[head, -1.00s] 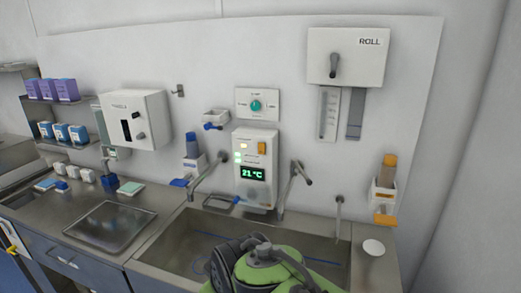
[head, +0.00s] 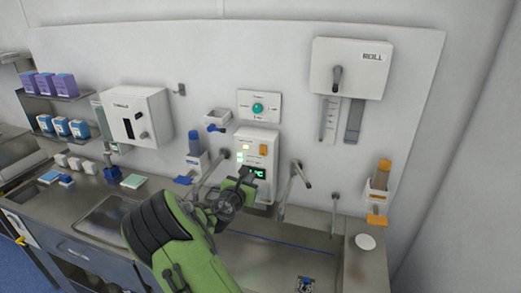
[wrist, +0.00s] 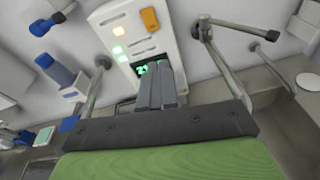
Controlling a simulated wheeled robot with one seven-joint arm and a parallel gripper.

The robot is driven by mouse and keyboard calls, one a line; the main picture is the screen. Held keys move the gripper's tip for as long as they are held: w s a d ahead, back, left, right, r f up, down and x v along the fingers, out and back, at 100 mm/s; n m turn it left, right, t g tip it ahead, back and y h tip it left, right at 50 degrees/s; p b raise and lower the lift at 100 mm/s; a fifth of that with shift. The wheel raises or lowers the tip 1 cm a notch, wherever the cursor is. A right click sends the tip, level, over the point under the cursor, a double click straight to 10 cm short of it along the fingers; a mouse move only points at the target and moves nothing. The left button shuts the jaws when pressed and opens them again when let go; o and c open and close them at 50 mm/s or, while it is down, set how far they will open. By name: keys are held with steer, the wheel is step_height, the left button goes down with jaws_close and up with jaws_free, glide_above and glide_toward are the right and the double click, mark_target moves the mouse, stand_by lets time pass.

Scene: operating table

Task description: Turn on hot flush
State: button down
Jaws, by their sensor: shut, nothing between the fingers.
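A white control box (head: 268,146) is mounted on the wall above the sink. It has an orange rocker switch (head: 263,149), lit indicators on its left side and a green digital display (head: 259,173). In the wrist view the box (wrist: 130,22) is tilted, with the orange switch (wrist: 149,19) at its upper right. My gripper (head: 248,173) is shut and empty in front of the lower part of the box, and hides part of the display. In the wrist view its fingertips (wrist: 152,66) overlap the display. I cannot tell whether they touch the box.
Metal faucet levers (head: 295,178) stand right of the box, and a spout (head: 212,160) stands left of it. A plate with a green knob (head: 258,108) is above. The sink (head: 290,255) lies below. A roll dispenser (head: 346,68) hangs upper right.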

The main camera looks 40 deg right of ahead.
mark_target(263, 155)
steer(key=shift+w+r+n+t, duration=0.25)
steer(key=shift+w+n, duration=0.2)
steer(key=shift+n, duration=0.55)
steer(key=shift+d, duration=0.1)
steer(key=p+x, duration=0.3)
steer(key=x, duration=1.1)
steer(key=shift+r, duration=0.1)
